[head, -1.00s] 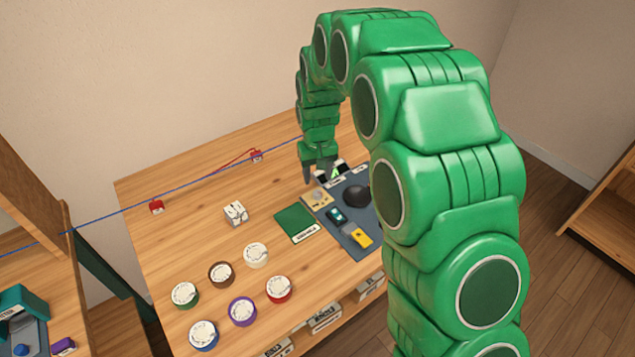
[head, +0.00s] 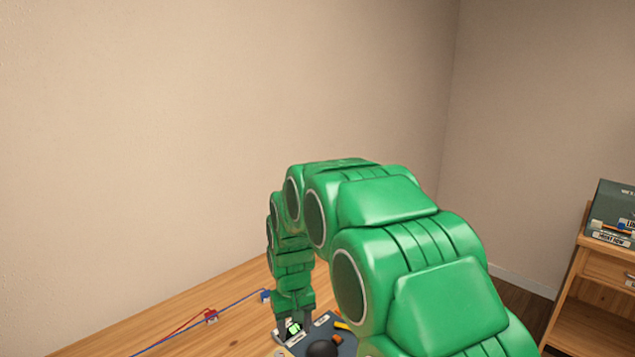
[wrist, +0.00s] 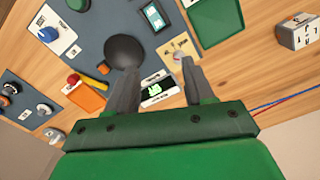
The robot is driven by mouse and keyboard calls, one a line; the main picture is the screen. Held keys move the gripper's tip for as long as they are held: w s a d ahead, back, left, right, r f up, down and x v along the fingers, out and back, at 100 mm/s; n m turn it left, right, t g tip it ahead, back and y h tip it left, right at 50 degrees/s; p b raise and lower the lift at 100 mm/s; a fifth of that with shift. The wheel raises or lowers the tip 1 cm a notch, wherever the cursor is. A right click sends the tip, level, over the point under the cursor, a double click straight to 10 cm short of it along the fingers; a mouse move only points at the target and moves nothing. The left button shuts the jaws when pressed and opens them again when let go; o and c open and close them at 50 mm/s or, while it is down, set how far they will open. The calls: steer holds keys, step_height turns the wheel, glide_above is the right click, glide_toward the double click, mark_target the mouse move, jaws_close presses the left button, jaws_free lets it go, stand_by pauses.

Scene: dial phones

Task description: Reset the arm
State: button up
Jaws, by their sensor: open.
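My green arm arches over the wooden table in the head view and reaches down at its far end. My gripper (head: 294,328) hangs low over the dark blue-grey mat (head: 340,346). In the wrist view the two grey fingers of my gripper (wrist: 157,68) are spread apart, with nothing held between them. A small white-and-black block with a green mark (wrist: 157,90) shows between and beyond the fingers. Whether the fingers touch anything below is not clear.
A white lettered block (wrist: 296,31) stands off the mat. Red (head: 211,316) and blue (head: 265,296) connectors with wires lie on the table. A shelf (head: 578,290) stands right.

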steer(key=s+d+r+m, duration=0.1)
steer(key=s+d+r, duration=0.6)
steer(key=s+d, duration=0.15)
steer(key=s+d+r+m, duration=0.1)
steer(key=s+d, duration=0.3)
steer(key=s, duration=0.5)
steer(key=s+d+r+m+g, duration=0.1)
steer(key=s+d, duration=0.3)
steer(key=s, duration=0.5)
steer(key=s+d+r+m, duration=0.1)
steer(key=s+d+r, duration=0.2)
steer(key=s, duration=0.7)
steer(key=shift+d+r+m+g, duration=0.3)
steer(key=shift+d+r, duration=0.05)
steer(key=shift+d, duration=0.35)
steer(key=shift+c, duration=0.2)
